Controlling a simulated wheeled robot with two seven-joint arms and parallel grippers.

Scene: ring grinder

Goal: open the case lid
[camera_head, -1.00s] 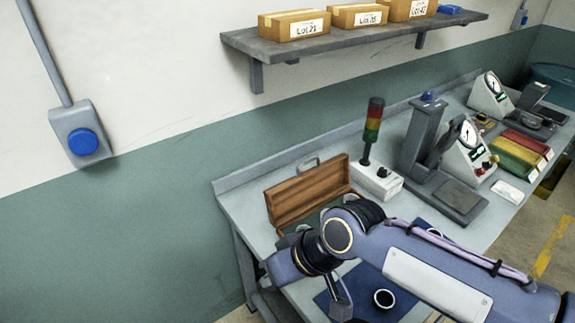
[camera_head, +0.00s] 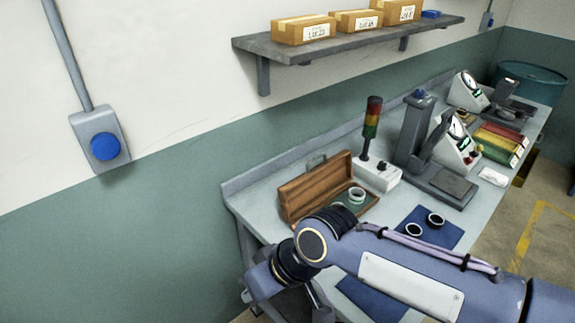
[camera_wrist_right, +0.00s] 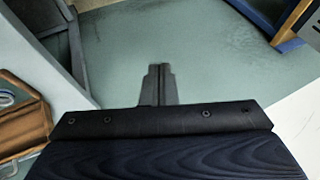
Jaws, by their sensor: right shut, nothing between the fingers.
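The wooden case (camera_head: 366,204) sits on the workbench with its lid (camera_head: 315,188) standing up, tilted back and open. A light ring (camera_head: 356,195) shows in its green-lined inside; my right arm hides part of the case's front. In the right wrist view, part of the brown wooden case (camera_wrist_right: 22,125) shows at the left edge. My right gripper (camera_wrist_right: 160,72) is shut and empty, apart from the case. In the head view it is partly seen at the bottom (camera_head: 322,311), in front of the bench. My left gripper is not in view.
The bench (camera_head: 235,190) also holds a signal tower (camera_head: 372,125), a press stand (camera_head: 415,130), dial gauges and coloured bins (camera_head: 500,145). A shelf (camera_head: 350,45) with boxes is on the wall above.

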